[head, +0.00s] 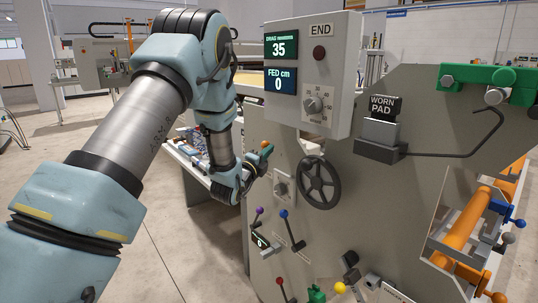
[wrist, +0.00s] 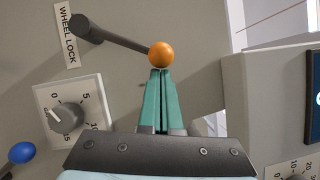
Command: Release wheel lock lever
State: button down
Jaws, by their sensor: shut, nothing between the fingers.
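The wheel lock lever has a dark rod with an orange ball knob (wrist: 161,54) on its free end. Its pivot (wrist: 88,28) is at the upper left of the wrist view, beside the white WHEEL LOCK label (wrist: 67,35). In the head view the orange knob (head: 265,144) is small, just right of my wrist. My gripper (wrist: 160,73) is shut with nothing between its green fingers. Its tips are right against or just below the knob in the wrist view; I cannot tell whether they touch.
A dial (wrist: 70,117) and a blue-knobbed lever (wrist: 22,152) are left of my fingers in the wrist view. The grey END control box (head: 312,75) juts out above. A dark handwheel (head: 320,183) is to the right, with several coloured levers below.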

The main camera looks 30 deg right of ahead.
jog(key=shift+w+r, duration=0.2)
jog(key=shift+w+a+r+n+y, duration=0.15)
jog(key=shift+w+r+n+y, duration=0.3)
jog(key=shift+n, duration=0.35)
jog(key=w+a+r+n+g+y+p, duration=0.1)
jog(key=w+a+n+g+y+p, duration=0.1)
jog(key=w+n, duration=0.5)
jog(key=shift+w+r+g, duration=0.4)
jog(key=shift+w+g, duration=0.1)
jog(key=shift+w, duration=0.7)
jog(key=shift+d, duration=0.1)
